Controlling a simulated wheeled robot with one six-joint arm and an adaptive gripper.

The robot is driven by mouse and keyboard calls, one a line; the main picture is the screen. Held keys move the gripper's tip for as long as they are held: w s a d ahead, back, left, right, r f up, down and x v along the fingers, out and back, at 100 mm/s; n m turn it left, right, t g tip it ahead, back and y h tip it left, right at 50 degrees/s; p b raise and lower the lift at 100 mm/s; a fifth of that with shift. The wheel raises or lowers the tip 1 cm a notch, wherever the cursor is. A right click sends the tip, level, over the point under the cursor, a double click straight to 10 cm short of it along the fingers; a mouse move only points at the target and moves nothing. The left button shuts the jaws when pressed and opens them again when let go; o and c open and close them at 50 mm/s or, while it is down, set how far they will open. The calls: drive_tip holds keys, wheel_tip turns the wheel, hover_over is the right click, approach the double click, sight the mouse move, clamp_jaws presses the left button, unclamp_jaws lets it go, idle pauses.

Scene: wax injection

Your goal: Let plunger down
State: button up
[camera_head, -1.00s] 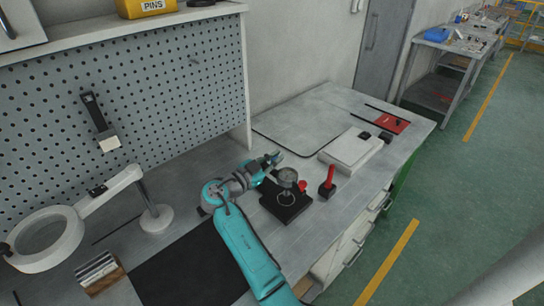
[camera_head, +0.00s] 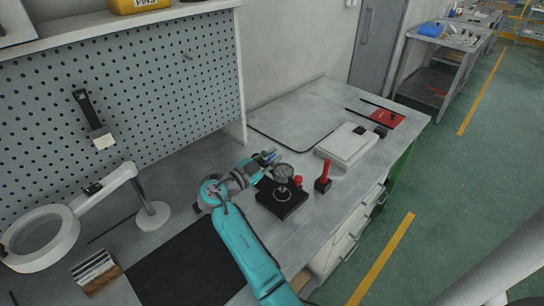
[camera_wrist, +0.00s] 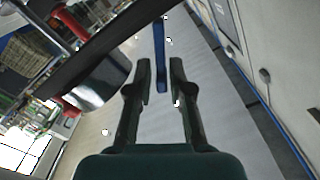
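The dial gauge (camera_head: 283,173) stands upright on a black base (camera_head: 282,200) on the workbench. My gripper (camera_head: 270,156) is just behind and left of the gauge head, with a small blue patch at its fingertips. In the wrist view my gripper (camera_wrist: 161,82) has its two dark fingers apart. A thin blue bar (camera_wrist: 159,55) runs between them in the picture, with a gap on each side. I cannot tell its depth between the fingers. A large dark round body with a metal side (camera_wrist: 95,85), likely the gauge, fills the upper left. The plunger itself is not clearly visible.
A red-handled tool (camera_head: 324,175) stands right of the black base, and a red knob (camera_head: 298,181) sits beside the gauge. A white flat box (camera_head: 345,146) lies behind. A magnifier lamp (camera_head: 40,238) and black mat (camera_head: 185,265) are at left.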

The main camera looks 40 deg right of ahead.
drive_tip(key=shift+o, duration=0.3)
drive_tip(key=a, duration=1.2)
drive_tip(key=shift+s, duration=0.2)
